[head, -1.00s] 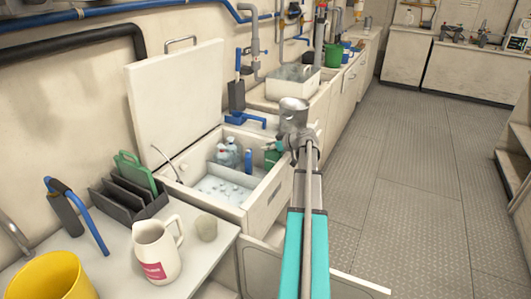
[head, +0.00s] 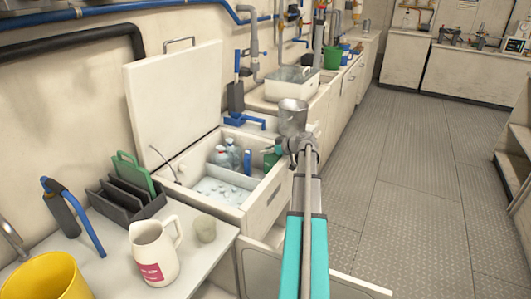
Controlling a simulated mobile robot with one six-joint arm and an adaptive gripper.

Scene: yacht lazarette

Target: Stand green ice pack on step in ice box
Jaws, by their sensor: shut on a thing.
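The ice box (head: 262,206) stands open at the counter, with its lid (head: 178,100) raised against the wall. Pale ice (head: 220,192) lies in its nearer part. Behind it, a raised pale step (head: 232,175) runs across, with clear bottles (head: 221,156) and a slim blue item (head: 247,163) at the back. My gripper (head: 281,149) is over the box's right end, shut on a green thing (head: 271,155), seemingly the green ice pack. My wrist partly hides it. I cannot tell whether it touches the step or wall.
A black rack (head: 118,205) holding a green board-like item (head: 136,172) stands left of the box. A white pitcher (head: 152,252), small greenish cup (head: 205,229) and yellow bucket (head: 45,278) are nearer. A blue tool (head: 245,122) lies behind the box. Floor at right is clear.

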